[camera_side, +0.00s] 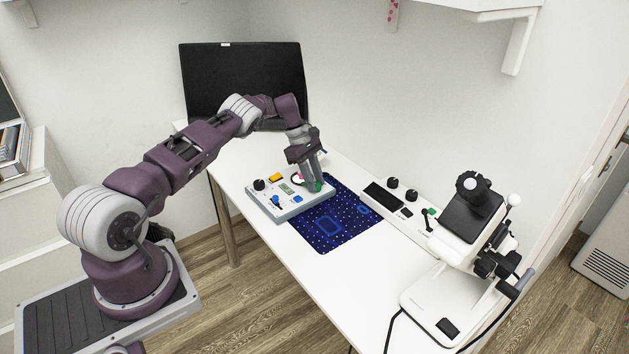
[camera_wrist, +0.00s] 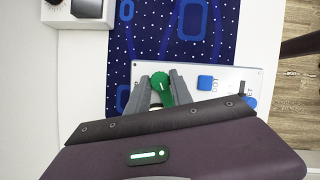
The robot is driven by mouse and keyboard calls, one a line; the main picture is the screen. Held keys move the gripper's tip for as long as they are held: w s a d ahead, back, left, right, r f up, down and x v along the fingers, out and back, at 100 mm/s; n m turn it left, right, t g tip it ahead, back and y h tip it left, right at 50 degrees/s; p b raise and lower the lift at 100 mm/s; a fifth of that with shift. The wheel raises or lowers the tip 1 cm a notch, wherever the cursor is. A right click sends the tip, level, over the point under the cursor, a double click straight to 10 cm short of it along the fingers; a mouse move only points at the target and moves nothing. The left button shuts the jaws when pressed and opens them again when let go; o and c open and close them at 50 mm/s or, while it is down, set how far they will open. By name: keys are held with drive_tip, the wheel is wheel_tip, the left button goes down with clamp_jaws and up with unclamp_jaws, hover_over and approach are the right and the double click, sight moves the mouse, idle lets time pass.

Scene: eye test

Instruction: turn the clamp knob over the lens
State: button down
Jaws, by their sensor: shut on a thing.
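My gripper (camera_side: 313,184) reaches down to the right end of a grey-white control box (camera_side: 281,215) on the table. It is shut on a green knob (camera_side: 319,187). In the wrist view, one finger of my gripper (camera_wrist: 161,84) is on each side of this green knob (camera_wrist: 160,90), which carries a pale line. No lens shows clearly under the knob. The fingers hide part of the box.
The box also has a black knob (camera_side: 259,184), a yellow button (camera_side: 275,177) and a blue button (camera_wrist: 205,82). A dotted blue mat (camera_side: 338,232) lies beside it. A white instrument (camera_side: 440,300) with black knobs stands at right. The table's front middle is clear.

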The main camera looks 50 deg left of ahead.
drive_tip(key=shift+m, duration=0.3)
idle(0.4)
drive_tip(key=c, duration=1.4)
unclamp_jaws()
